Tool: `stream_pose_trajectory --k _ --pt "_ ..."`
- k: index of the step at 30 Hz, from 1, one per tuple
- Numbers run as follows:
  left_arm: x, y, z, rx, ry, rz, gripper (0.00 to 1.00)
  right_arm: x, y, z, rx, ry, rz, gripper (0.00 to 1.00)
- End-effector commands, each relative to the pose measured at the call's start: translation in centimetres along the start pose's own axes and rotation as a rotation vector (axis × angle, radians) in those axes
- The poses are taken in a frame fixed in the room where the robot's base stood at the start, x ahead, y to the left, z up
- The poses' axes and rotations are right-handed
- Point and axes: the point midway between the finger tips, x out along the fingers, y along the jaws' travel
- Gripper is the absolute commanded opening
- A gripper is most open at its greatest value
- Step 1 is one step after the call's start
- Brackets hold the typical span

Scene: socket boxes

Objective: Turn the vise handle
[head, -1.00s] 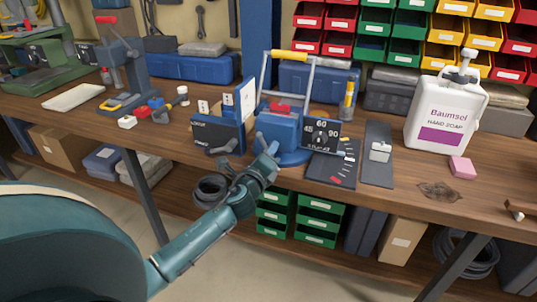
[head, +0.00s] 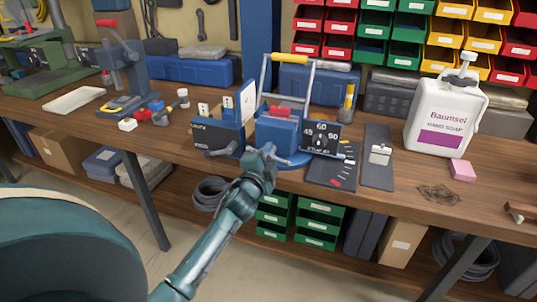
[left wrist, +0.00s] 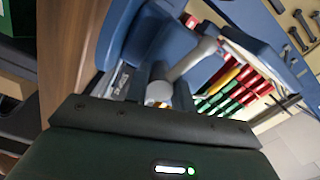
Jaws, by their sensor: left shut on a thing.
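The blue vise (head: 277,133) stands at the front edge of the wooden workbench. Its grey handle shows at the front low on the vise, partly hidden by my left gripper (head: 266,158) in the head view. In the left wrist view the grey handle (left wrist: 192,62) runs diagonally, and its round end lies between the two dark fingers of my left gripper (left wrist: 171,92). The left gripper is shut on the handle. My right gripper is not in view.
A dark blue box (head: 217,135) stands just left of the vise. A dial panel (head: 321,137) and dark plates (head: 378,155) are at its right. A white soap bottle (head: 447,118) and pink block (head: 462,171) stand further right. Green drawers (head: 320,222) sit below the bench.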

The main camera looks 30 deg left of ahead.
Motion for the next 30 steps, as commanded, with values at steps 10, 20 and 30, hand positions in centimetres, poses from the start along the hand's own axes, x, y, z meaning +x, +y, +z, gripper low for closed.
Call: stream_pose_trajectory --k 10,20,30 --pt "0.17 -0.56 -0.21 -0.199 0.005 -0.009 0.02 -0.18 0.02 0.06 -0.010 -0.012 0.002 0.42" --pt "0.18 -0.59 -0.19 -0.259 0.007 -0.011 0.02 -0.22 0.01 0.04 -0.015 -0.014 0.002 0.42" --pt "0.18 -0.62 -0.20 -0.260 0.007 -0.011 0.02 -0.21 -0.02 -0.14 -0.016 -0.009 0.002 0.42"
